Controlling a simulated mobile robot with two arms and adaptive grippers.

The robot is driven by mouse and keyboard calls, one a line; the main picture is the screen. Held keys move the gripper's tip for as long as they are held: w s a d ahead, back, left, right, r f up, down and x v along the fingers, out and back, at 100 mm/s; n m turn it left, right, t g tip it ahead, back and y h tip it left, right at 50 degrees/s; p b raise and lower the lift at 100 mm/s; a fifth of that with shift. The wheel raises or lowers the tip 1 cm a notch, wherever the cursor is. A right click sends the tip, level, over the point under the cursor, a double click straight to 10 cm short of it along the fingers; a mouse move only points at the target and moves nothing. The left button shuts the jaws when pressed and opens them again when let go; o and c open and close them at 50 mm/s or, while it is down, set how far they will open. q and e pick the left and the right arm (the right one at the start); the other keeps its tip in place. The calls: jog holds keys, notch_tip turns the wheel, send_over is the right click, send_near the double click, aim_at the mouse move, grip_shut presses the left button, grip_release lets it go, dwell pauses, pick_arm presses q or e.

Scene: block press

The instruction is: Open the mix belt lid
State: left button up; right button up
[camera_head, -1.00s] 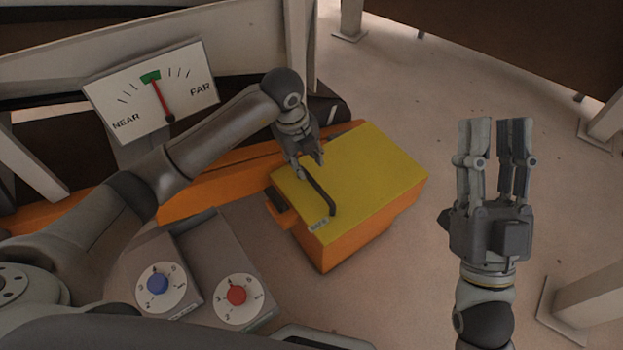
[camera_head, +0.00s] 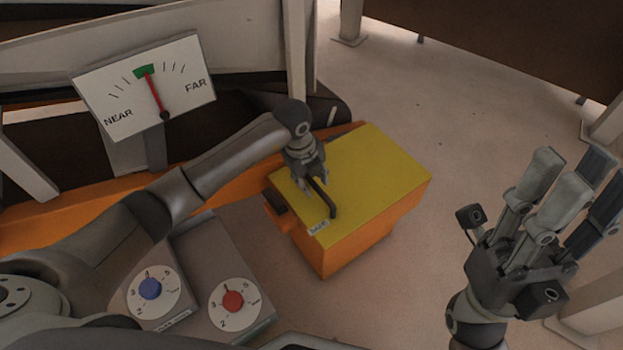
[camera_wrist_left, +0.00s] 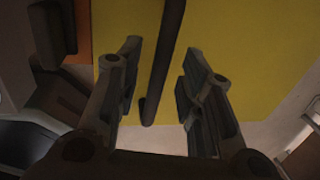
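The mix belt lid (camera_head: 368,170) is a yellow top on an orange box, and it is closed. A dark bar handle (camera_head: 326,200) runs along its left part. My left gripper (camera_head: 315,180) is over the handle. In the left wrist view the handle (camera_wrist_left: 162,70) stands between the two spread fingers of the left gripper (camera_wrist_left: 155,85), with a gap on each side. My right gripper (camera_head: 570,195) is raised at the right, away from the box, with its fingers spread and nothing between them.
A gauge (camera_head: 145,85) marked NEAR and FAR stands at the upper left, its needle at the green mark. A grey panel with a blue knob (camera_head: 150,288) and a red knob (camera_head: 233,301) is at the lower left. The floor right of the box is clear.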

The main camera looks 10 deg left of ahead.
pick_arm(q)
grip_shut()
jog(key=shift+r, duration=0.2)
dwell(0.3)
